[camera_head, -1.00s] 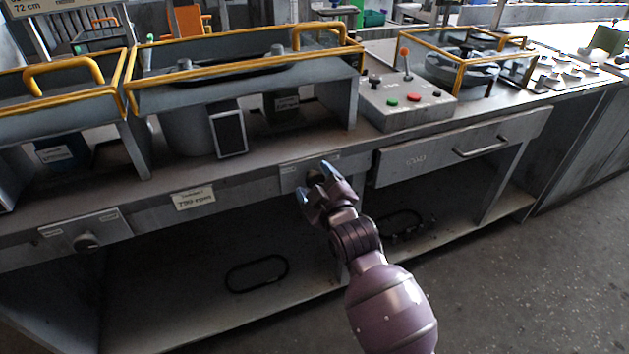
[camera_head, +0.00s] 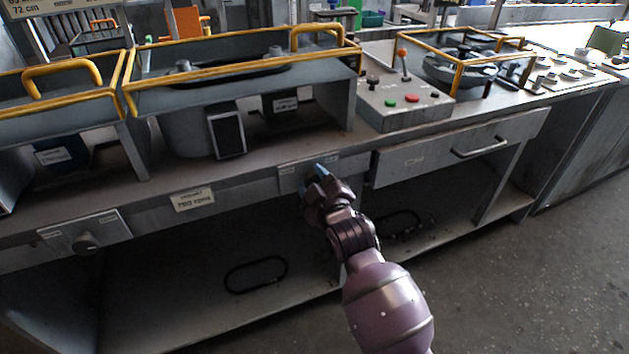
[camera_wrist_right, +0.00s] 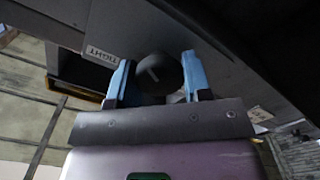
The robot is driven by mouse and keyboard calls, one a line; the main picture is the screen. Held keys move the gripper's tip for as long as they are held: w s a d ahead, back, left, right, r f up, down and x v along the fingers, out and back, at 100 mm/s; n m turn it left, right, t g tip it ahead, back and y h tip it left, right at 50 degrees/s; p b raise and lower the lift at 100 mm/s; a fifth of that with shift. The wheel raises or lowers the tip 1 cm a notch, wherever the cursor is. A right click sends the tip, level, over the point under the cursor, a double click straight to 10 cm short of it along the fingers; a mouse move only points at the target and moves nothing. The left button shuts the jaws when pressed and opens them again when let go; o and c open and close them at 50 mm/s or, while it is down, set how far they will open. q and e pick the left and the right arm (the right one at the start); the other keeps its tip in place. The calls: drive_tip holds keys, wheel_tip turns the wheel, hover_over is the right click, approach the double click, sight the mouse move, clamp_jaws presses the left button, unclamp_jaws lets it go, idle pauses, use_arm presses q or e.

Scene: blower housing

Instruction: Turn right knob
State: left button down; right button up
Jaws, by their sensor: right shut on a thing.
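The right knob (camera_wrist_right: 158,74) is a dark round knob with a pale line on its face, mounted on a grey panel under the bench top (camera_head: 285,183). A label reading "RIGHT" (camera_wrist_right: 101,54) is beside it in the right wrist view. My right gripper (camera_wrist_right: 157,78) is shut on the knob, with one blue-tipped finger on each side of it. In the head view the right gripper (camera_head: 317,177) is up against the panel and covers most of the knob. My left gripper is not in view.
A similar left knob (camera_head: 86,242) is on a panel at the lower left. A drawer (camera_head: 455,150) with a handle is right of my gripper. A control box (camera_head: 405,102) with buttons stands on the bench above. The shelf below holds black rings (camera_head: 256,274).

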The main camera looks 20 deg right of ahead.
drive_tip(key=shift+r+m+p, duration=0.35)
drive_tip(key=shift+m+p, duration=0.35)
drive_tip(key=shift+m, duration=0.2)
drive_tip(key=shift+m+p, duration=0.55)
drive_tip(key=shift+m, duration=0.15)
drive_tip(key=shift+m+p, duration=0.65)
drive_tip(key=shift+m, duration=0.35)
drive_tip(key=shift+f+m+p, duration=0.15)
drive_tip(key=shift+m+p, duration=0.2)
drive_tip(key=shift+m, duration=0.45)
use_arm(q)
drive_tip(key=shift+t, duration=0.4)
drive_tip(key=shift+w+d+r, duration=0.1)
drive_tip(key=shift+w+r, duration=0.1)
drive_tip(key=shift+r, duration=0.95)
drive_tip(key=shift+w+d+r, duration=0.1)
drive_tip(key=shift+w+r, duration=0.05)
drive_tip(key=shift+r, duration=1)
use_arm(e)
drive_tip(key=shift+f+m, duration=0.15)
drive_tip(key=shift+m, duration=0.15)
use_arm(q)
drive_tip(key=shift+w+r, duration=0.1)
use_arm(e)
drive_tip(key=o, duration=0.9)
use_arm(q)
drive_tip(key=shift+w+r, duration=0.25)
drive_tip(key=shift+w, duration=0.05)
use_arm(e)
drive_tip(key=shift+s, duration=0.1)
